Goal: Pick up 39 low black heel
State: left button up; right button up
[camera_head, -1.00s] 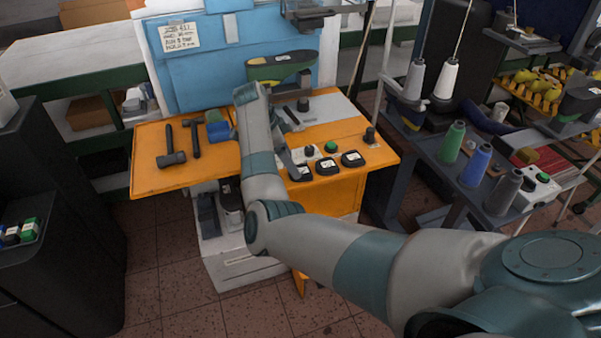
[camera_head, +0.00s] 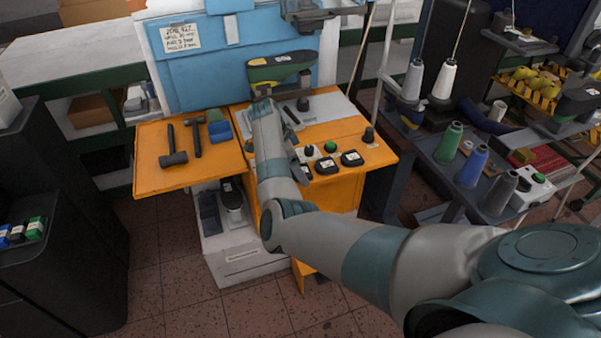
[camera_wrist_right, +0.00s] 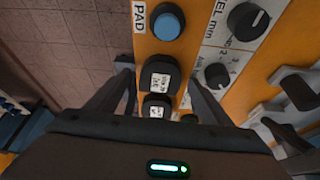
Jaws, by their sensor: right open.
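Several small black pieces with white labels lie along the front of the orange workbench (camera_head: 190,180). In the head view two show clearly, a middle one (camera_head: 327,166) and a right one (camera_head: 352,158); another at their left is partly hidden by my right arm. The label print is too small to tell which is the 39 low heel. In the right wrist view my right gripper (camera_wrist_right: 160,72) is open and empty, its fingers on either side of a near labelled piece (camera_wrist_right: 160,77) and another (camera_wrist_right: 157,106). Contact cannot be told. My left gripper is out of view.
Hammers (camera_head: 173,145) and a blue holder (camera_head: 220,130) lie on the bench's left. A green-and-black shoe last (camera_head: 280,70) is at the back. Knobs and a blue button (camera_wrist_right: 168,22) sit beside the labelled pieces. A thread-spool table (camera_head: 480,190) stands at the right.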

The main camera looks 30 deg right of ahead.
jog(key=c, duration=1.2)
jog(key=shift+o, duration=0.2)
jog(key=shift+r, duration=0.1)
jog(key=shift+w+r+b, duration=0.1)
jog(key=shift+r+b, duration=0.25)
jog(key=shift+r, duration=0.15)
jog(key=r, duration=0.1)
jog(key=r+b, duration=0.1)
jog(key=r, duration=0.1)
jog(key=shift+s+d, duration=0.2)
jog(key=shift+s, duration=0.1)
jog(key=s+d+r+b, duration=0.2)
jog(key=s+d+r, duration=0.3)
jog(key=s, duration=0.5)
jog(key=shift+r, duration=0.95)
